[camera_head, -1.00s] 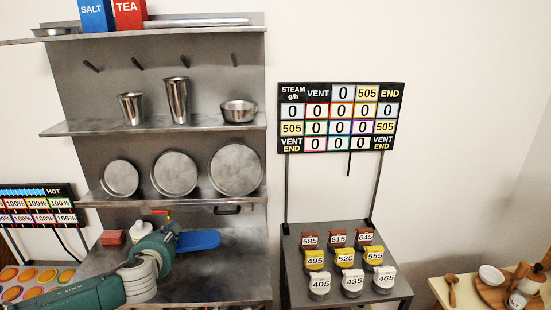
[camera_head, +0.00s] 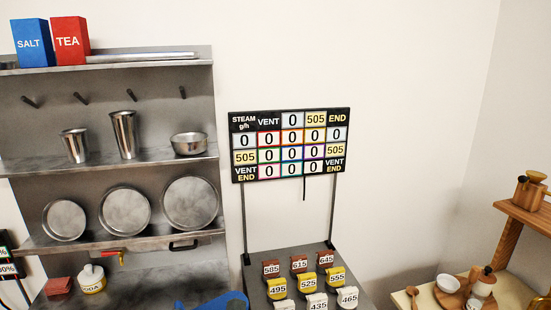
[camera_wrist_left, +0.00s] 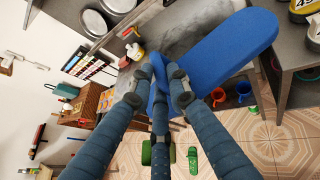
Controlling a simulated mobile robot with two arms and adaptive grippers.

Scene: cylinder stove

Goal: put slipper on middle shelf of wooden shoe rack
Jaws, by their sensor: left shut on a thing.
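The blue slipper (camera_wrist_left: 228,50) is held in my left gripper (camera_wrist_left: 158,88), whose fingers close around its narrow end in the left wrist view. Its broad sole stretches up and to the right. In the head view only a blue part of the slipper (camera_head: 212,302) shows at the bottom edge, and my left gripper is out of that picture. I cannot make out a rack that is clearly the wooden shoe rack. My right gripper is not in view.
A metal shelf unit (camera_head: 110,157) with cups and pans stands at left. A stand with numbered blocks (camera_head: 300,259) is at centre. Wooden furniture (camera_head: 507,248) with a kettle and dishes stands at right. Tiled floor (camera_wrist_left: 270,140) shows below.

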